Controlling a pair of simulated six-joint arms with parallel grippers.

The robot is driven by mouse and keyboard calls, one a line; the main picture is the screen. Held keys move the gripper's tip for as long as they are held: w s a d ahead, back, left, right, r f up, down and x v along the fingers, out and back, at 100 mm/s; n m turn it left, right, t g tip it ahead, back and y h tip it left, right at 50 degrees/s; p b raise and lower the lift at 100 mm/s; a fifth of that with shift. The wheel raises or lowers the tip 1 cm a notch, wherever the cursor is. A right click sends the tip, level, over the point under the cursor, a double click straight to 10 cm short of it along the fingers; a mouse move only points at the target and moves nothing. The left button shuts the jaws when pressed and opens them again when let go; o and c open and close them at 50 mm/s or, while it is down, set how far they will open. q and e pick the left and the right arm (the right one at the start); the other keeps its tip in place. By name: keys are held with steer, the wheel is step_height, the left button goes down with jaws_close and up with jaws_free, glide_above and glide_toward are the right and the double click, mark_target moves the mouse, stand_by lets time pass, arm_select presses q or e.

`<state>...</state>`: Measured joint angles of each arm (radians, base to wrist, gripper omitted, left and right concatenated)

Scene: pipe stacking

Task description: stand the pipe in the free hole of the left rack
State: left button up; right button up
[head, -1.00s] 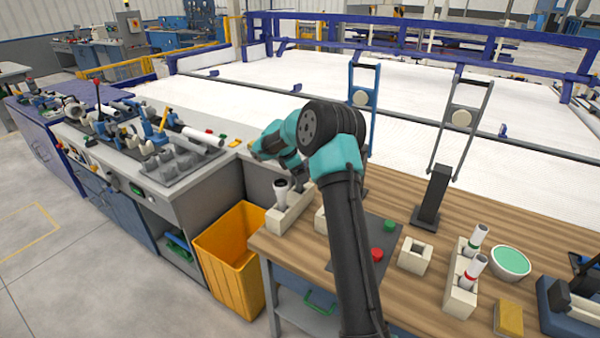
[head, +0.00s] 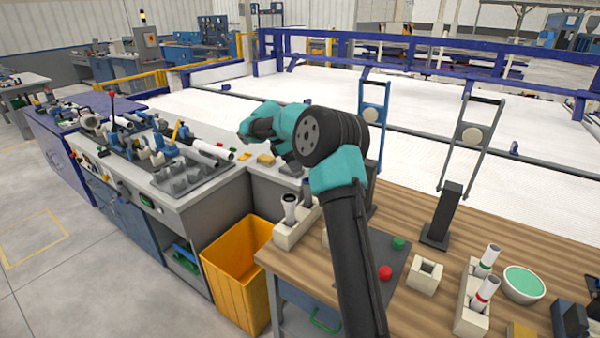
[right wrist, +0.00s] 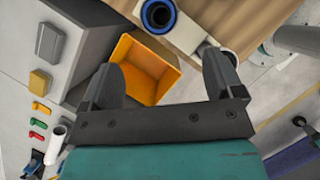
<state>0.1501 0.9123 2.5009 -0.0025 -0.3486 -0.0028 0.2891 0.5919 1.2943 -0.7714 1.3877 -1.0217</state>
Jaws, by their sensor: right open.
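The left rack (head: 289,238) is a pale block with two holes at the table's left corner. A white pipe (head: 289,207) with a dark opening stands in its near hole. Behind it, a darker upright pipe (head: 307,191) appears to stand in the far hole. The right wrist view shows its blue-ringed top (right wrist: 158,14) and part of the rack (right wrist: 184,34). My right gripper (right wrist: 162,62) is open, with nothing between its fingers, beside and apart from the blue-ringed pipe. In the head view its fingers are largely hidden by my arm. My left gripper is out of view.
A yellow bin (head: 238,270) stands left of the wooden table. A dark mat with a red button (head: 385,272) and a green one lies right of the rack, partly behind my arm. Another rack (head: 472,312) with two pipes and a bowl (head: 523,284) are at right.

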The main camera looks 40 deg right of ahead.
steer(key=v, duration=0.4)
steer(key=shift+r, duration=0.15)
stand_by(0.8)
steer(key=a+f+m+t+y, duration=0.1)
steer(key=a+f+y, duration=0.2)
steer(key=a+f, duration=0.95)
steer(key=a+f+m+t+y, duration=0.1)
steer(key=a+f+y, duration=0.1)
steer(key=a+f, duration=1.1)
steer(key=s+a+f+m+y, duration=0.35)
steer(key=s+a+f, duration=0.35)
steer(key=s+f, duration=0.5)
steer(key=s+a+f+m, duration=0.2)
steer(key=s+m, duration=0.1)
steer(key=s, duration=0.4)
steer(key=s+a+f+m+t, duration=0.1)
steer(key=s+a+f+m, duration=0.2)
steer(key=s, duration=0.4)
steer(key=shift+s+m+t, duration=0.25)
steer(key=shift+m+t, duration=0.05)
steer(key=shift+m, duration=0.45)
steer(key=shift+f+h, duration=0.1)
steer(key=shift+h, duration=0.15)
